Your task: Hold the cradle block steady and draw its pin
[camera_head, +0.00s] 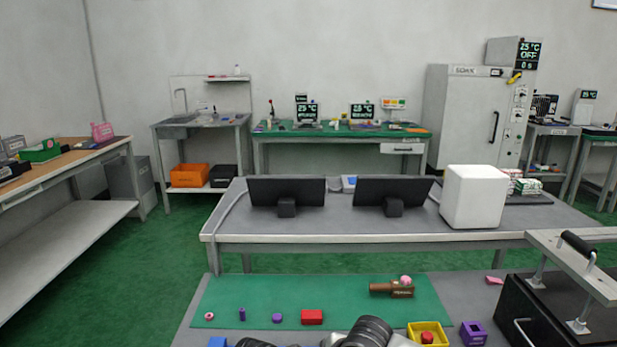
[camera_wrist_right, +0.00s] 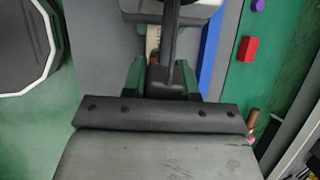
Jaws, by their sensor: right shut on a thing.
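In the right wrist view my right gripper (camera_wrist_right: 162,78) has its two green fingers closed around the dark end of a black bar (camera_wrist_right: 172,45). The bar runs up to a light grey body (camera_wrist_right: 145,8). I cannot tell from this view which part is the cradle block and which is its pin. A small tan piece (camera_wrist_right: 153,42) shows beside the bar, and a blue strip (camera_wrist_right: 210,55) lies to its right. In the head view a blue part (camera_head: 218,342) is cut off by the bottom edge, and the right fingertips are not visible. My left gripper does not show clearly in either view.
On the green mat (camera_head: 330,290) lie a red block (camera_head: 312,317), a brown piece (camera_head: 392,289) with a pink ball (camera_head: 405,280), and small purple and pink pieces. A yellow box (camera_head: 428,334) and purple box (camera_head: 473,333) stand right. A black fixture (camera_head: 550,310) borders the right.

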